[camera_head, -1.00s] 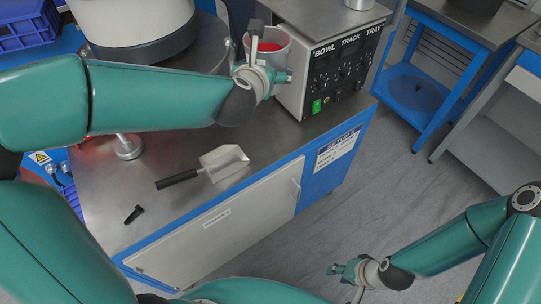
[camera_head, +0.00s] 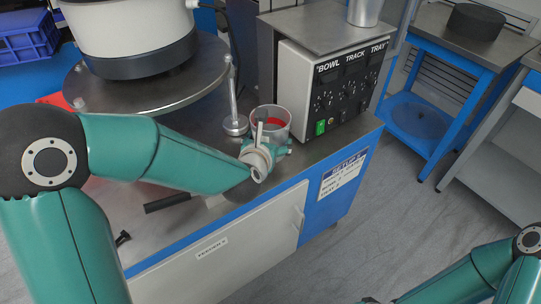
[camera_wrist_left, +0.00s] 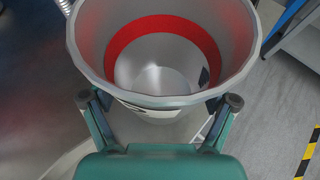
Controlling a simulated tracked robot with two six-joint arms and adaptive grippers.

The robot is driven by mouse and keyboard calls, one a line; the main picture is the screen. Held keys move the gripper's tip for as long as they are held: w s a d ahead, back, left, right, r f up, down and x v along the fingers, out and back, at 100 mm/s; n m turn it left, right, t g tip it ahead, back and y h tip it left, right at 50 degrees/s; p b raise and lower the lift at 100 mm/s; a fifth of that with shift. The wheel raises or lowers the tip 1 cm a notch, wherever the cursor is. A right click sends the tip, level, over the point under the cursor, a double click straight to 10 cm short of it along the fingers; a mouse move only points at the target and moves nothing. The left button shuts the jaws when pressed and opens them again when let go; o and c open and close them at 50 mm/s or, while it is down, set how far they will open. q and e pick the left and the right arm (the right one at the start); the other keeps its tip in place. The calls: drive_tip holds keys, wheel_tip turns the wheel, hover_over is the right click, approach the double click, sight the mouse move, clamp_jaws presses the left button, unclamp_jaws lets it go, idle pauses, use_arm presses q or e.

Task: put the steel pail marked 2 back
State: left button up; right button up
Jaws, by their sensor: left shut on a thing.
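A steel pail (camera_head: 283,113) with a red band inside is at the bench's right part, just left of the control box. My left gripper (camera_head: 266,146) is shut on its near side. In the left wrist view the pail (camera_wrist_left: 165,75) looks empty and upright, with the fingers (camera_wrist_left: 157,103) on its near wall. A pale label with a dark mark shows there, too cut off to read. I cannot tell whether the pail's base touches the bench. My right gripper (camera_head: 370,300) barely shows at the bottom edge.
The control box (camera_head: 325,95) stands close right of the pail, with another steel pail (camera_head: 364,12) on its top. A metal post (camera_head: 233,105) and the round bowl feeder (camera_head: 130,40) are to the left. My left arm mostly hides a black-handled scoop (camera_head: 167,203).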

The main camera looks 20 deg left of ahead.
use_arm(q)
drive_tip(key=shift+f+b, duration=0.45)
drive_tip(key=shift+f, duration=1.7)
drive_tip(key=shift+f, duration=0.15)
drive_tip(key=o, duration=1.6)
